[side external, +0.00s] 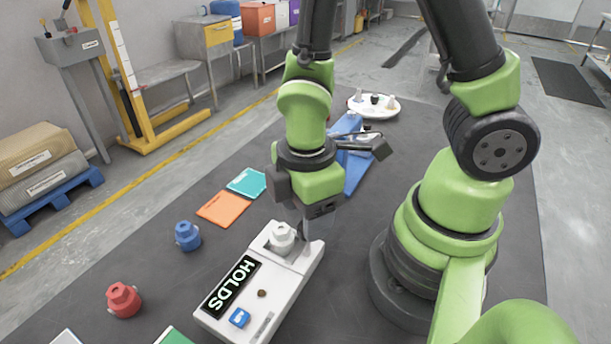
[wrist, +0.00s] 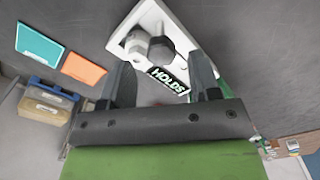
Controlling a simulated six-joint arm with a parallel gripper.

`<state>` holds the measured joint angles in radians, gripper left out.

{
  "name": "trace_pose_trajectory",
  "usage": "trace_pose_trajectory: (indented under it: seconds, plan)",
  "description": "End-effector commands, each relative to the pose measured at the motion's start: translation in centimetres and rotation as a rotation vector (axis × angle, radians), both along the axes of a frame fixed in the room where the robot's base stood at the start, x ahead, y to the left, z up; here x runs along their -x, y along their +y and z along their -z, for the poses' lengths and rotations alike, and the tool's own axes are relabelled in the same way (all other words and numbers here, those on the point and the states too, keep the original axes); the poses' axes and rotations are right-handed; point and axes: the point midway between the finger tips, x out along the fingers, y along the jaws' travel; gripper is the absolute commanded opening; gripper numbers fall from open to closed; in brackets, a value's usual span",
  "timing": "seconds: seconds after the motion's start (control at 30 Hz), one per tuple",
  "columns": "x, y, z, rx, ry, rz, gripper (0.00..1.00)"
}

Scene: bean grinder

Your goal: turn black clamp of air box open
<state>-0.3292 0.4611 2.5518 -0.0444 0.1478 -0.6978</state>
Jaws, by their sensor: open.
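The air box is a long white box (side external: 253,285) with a black "HOLDS" label, lying on the dark table; it also shows in the wrist view (wrist: 180,22). A dark faceted knob, seemingly the black clamp (wrist: 162,48), stands on its end next to a white knob (wrist: 137,41). In the side view the white knob (side external: 281,237) shows, but I cannot make out the clamp behind my gripper (side external: 302,222). My gripper points down over that end of the box. In the wrist view its open fingers (wrist: 160,66) are on either side of the clamp's line; contact cannot be told.
A blue part (side external: 187,236) and a red part (side external: 123,300) stand left of the box. Orange (side external: 222,208) and teal (side external: 247,183) cards lie behind it. A white plate (side external: 385,107) with small items is at the back.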

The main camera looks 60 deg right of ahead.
Motion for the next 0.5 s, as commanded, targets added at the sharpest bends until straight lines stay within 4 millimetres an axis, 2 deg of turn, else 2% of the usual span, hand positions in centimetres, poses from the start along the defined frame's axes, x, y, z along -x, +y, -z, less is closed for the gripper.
trace_pose_trajectory:
  seconds: [0.3,0.5]
  plan:
    - [-0.1,0.0,-5.3,-0.004,-0.011,-0.001,0.57]
    - [-0.1,0.0,-7.3,-0.003,-0.007,-0.001,0.57]
